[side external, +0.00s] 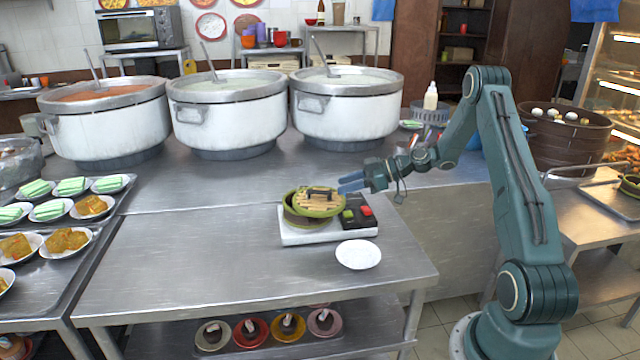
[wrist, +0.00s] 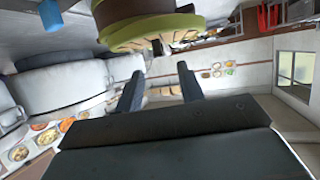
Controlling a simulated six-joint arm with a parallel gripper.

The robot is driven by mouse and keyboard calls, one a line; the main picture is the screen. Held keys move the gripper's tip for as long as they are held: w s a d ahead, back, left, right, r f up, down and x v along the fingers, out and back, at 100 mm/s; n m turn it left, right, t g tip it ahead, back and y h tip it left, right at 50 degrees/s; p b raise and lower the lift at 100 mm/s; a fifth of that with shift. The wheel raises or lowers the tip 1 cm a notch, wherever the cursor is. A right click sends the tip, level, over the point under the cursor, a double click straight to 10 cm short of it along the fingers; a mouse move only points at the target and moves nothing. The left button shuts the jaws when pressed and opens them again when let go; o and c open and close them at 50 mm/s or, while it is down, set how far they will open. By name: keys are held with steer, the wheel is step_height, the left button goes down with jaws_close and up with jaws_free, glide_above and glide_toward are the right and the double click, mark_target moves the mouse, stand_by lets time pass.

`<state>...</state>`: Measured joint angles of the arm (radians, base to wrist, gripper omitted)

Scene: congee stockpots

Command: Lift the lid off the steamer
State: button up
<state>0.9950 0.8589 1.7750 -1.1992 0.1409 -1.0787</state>
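The steamer (side external: 300,220) is a small round bamboo basket with a green rim on a white slab (side external: 300,239) on the steel table. Its slatted tan lid (side external: 306,203), with a dark bar handle (side external: 320,191), sits on top. My gripper (side external: 342,182) is just right of the lid, about level with the handle, its blue fingers pointing left. It appears apart from the handle. In the wrist view the two dark fingers (wrist: 160,69) are spread with nothing between them, and the steamer (wrist: 150,28) shows at the top, partly cut off.
A dark block with a red piece (side external: 366,211) and a green piece (side external: 348,214) stands right of the steamer. A white plate (side external: 358,254) lies in front. Three large stockpots (side external: 348,112) stand behind. A tray of plated food (side external: 88,226) is at left. The table's front left is clear.

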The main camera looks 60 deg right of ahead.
mark_target(324, 191)
steer(key=shift+w, duration=0.1)
steer(key=shift+x, duration=3.05)
steer(key=shift+c, duration=0.5)
jaws_close()
